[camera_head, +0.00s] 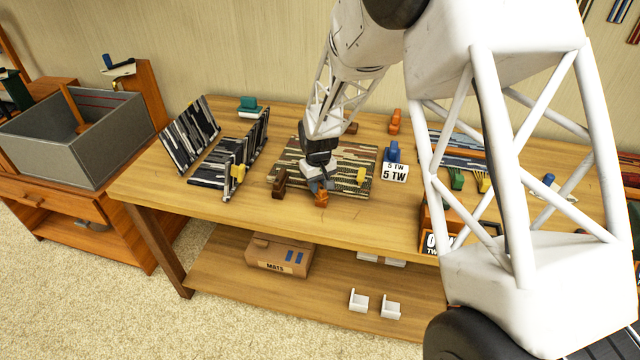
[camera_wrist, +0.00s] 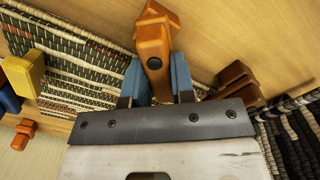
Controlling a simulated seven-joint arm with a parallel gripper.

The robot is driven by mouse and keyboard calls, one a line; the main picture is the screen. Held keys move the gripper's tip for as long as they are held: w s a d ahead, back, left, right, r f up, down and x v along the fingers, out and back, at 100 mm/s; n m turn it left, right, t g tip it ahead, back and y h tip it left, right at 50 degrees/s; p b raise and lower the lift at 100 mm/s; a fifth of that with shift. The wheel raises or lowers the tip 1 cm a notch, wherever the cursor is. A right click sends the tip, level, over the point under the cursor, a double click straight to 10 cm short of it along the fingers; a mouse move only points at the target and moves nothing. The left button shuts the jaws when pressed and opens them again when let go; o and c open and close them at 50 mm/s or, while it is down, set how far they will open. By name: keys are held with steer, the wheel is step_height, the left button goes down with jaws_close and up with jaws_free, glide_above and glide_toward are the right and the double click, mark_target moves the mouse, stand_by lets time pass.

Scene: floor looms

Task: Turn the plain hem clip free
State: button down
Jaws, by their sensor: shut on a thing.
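My gripper (camera_head: 319,187) is shut on an orange clip (camera_head: 321,199) at the front edge of a striped woven mat (camera_head: 345,154) lying on the table. In the wrist view the orange clip (camera_wrist: 153,45) sits between the two blue fingers (camera_wrist: 155,80), its far end over bare wood. A dark brown clip (camera_head: 279,183) is on the mat's front left corner; it also shows in the wrist view (camera_wrist: 238,85). A yellow clip (camera_head: 361,176) is on the mat's right part and in the wrist view (camera_wrist: 25,72). I cannot tell which clip is the plain one.
Upright racks with dark striped mats (camera_head: 190,135) stand left, one bearing a yellow clip (camera_head: 238,173). An orange piece (camera_head: 395,121) lies behind. The front strip of table (camera_head: 230,215) is clear.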

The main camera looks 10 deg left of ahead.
steer(key=n, duration=0.4)
steer(key=shift+s+a+n, duration=0.3)
steer(key=shift+s+n, duration=0.1)
steer(key=n, duration=0.4)
steer(key=shift+s+a+n, duration=0.1)
steer(key=shift+s+n, duration=0.3)
steer(key=c, duration=1)
jaws_free()
steer(key=shift+o, duration=0.2)
steer(key=shift+r, duration=0.1)
step_height(320, 180, up, 8)
